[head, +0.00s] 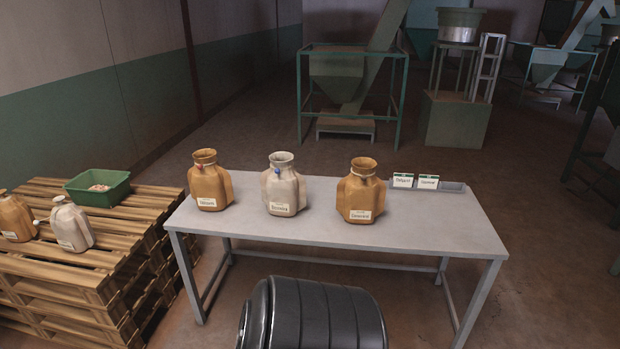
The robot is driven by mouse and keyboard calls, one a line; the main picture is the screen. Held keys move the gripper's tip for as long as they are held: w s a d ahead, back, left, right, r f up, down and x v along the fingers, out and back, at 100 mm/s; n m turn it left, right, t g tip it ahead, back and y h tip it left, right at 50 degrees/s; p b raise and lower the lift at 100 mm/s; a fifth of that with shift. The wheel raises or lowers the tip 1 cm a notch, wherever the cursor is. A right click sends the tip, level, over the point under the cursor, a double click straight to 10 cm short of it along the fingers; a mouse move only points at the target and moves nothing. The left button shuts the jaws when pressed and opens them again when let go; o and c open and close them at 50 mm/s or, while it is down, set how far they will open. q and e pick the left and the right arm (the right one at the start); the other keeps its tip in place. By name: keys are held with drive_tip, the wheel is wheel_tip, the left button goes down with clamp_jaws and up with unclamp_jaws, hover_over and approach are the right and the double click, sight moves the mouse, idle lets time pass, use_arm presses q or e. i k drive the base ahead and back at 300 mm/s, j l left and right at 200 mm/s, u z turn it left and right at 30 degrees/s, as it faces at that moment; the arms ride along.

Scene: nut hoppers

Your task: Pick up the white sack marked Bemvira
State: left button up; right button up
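A white sack (284,188) with a gathered open neck and a blue tie stands upright in the middle of the grey table (330,237). The small label on its front seems to read Bemvira. A brown sack with a red tie (208,184) stands to its left, and another brown sack with a blue tie (361,193) stands to its right; both have different labels, and gaps separate all three. Neither gripper is in view.
The pallet stack (120,232) also holds a green crate (79,192) and a brown sack (14,219). A grey tray (452,187) with two label cards stands at the table's back right. The table's front right is clear. Machinery stands well behind.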

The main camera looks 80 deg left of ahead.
sight(284, 192)
drive_tip(key=u, duration=2.95)
